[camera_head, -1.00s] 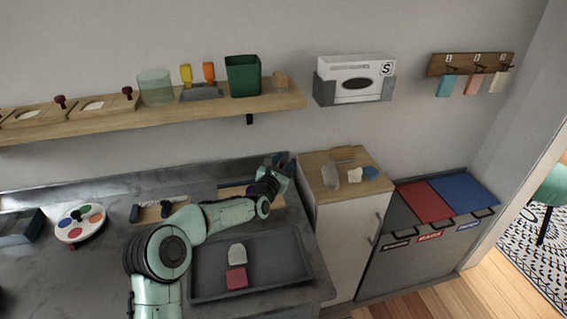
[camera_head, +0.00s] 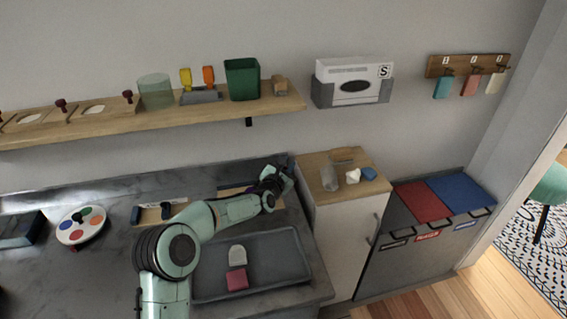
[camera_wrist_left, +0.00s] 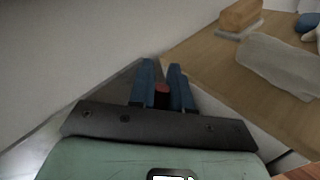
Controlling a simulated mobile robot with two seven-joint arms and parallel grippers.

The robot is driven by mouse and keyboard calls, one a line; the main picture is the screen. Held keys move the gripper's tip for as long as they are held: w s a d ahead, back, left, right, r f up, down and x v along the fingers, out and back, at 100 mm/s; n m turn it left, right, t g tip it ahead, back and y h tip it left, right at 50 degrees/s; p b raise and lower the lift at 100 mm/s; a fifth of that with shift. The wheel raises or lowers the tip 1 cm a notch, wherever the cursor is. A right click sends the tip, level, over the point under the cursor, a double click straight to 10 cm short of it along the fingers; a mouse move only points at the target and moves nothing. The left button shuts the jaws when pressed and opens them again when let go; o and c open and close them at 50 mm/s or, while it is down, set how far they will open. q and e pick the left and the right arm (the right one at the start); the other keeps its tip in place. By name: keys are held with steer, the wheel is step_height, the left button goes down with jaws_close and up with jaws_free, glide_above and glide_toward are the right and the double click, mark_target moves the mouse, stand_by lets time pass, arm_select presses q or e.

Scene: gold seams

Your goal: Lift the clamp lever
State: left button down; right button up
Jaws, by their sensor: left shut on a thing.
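My left gripper (camera_head: 287,172) is at the back right of the counter, beside the wooden-topped cabinet. In the left wrist view its two blue fingers (camera_wrist_left: 163,78) are close together, shut on a small red piece (camera_wrist_left: 162,90), which appears to be the end of the clamp lever. Most of the lever is hidden by the fingers and palm. A wooden board (camera_head: 232,190) lies on the counter under my left forearm and is largely covered by it. My right gripper is not in view.
A grey tray (camera_head: 300,262) with a whitish piece (camera_head: 237,254) and a dark pink piece (camera_head: 237,279) lies in front of the arm. The cabinet top (camera_head: 318,196) holds several small items. A wall shelf (camera_head: 190,112) runs above the counter.

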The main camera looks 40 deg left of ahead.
arm_select(q)
steer(key=m+g+p, duration=0.1)
steer(key=p, duration=0.1)
steer(key=w+d+f+m+p, duration=0.1)
steer(key=p, duration=0.1)
steer(key=g+p, duration=0.1)
steer(key=p, duration=0.1)
steer(key=shift+w+d+f+m+g, duration=0.2)
steer(key=shift+w+f+m+g, duration=0.1)
steer(key=shift+m, duration=0.1)
steer(key=f+m+g+p, duration=0.1)
steer(key=p, duration=0.3)
steer(key=shift+w+d+f+y, duration=0.1)
steer(key=shift+w+f+y, duration=0.1)
steer(key=shift+y, duration=0.2)
steer(key=shift+f+m+g+p, duration=0.4)
steer(key=shift+f+m+p, duration=0.05)
steer(key=shift+m+p, duration=0.1)
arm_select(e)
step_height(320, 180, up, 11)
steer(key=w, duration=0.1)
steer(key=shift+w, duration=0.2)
arm_select(q)
steer(key=c, duration=1.1)
jaws_free()
steer(key=shift+c, duration=0.2)
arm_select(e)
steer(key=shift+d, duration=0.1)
